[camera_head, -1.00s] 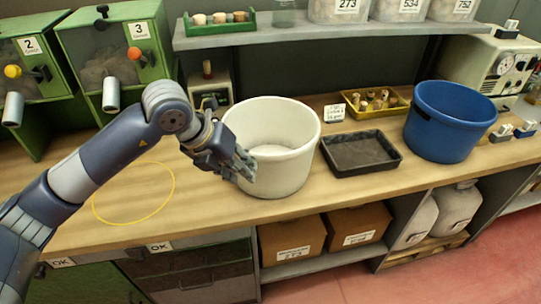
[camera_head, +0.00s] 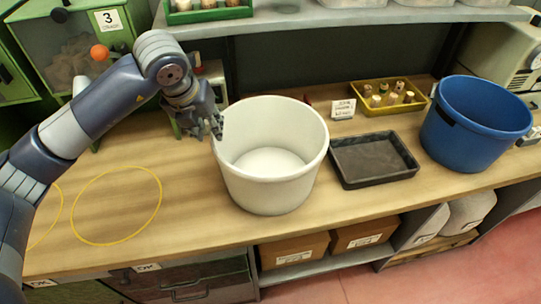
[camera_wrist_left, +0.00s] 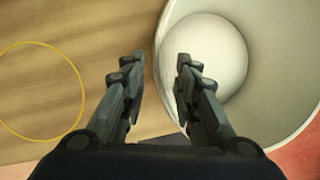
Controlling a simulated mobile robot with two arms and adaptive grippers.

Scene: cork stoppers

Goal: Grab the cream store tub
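The cream store tub (camera_head: 268,199) stands upright and looks empty on the wooden bench, in the middle of the head view. In the left wrist view the tub (camera_wrist_left: 291,82) fills the right side. My left gripper (camera_head: 217,127) is at the left part of the tub's rim. In the left wrist view my left gripper (camera_wrist_left: 161,62) is open, its two fingers apart, with the tub's rim edge showing between them. Whether either finger touches the wall I cannot tell. My right gripper is not in view.
A black tray (camera_head: 347,176) lies right of the tub, with a blue tub (camera_head: 468,145) beyond it. A yellow tray (camera_head: 366,105) of corks sits behind. A yellow circle (camera_head: 77,216) marks clear bench at left. A shelf (camera_head: 300,20) overhangs the back.

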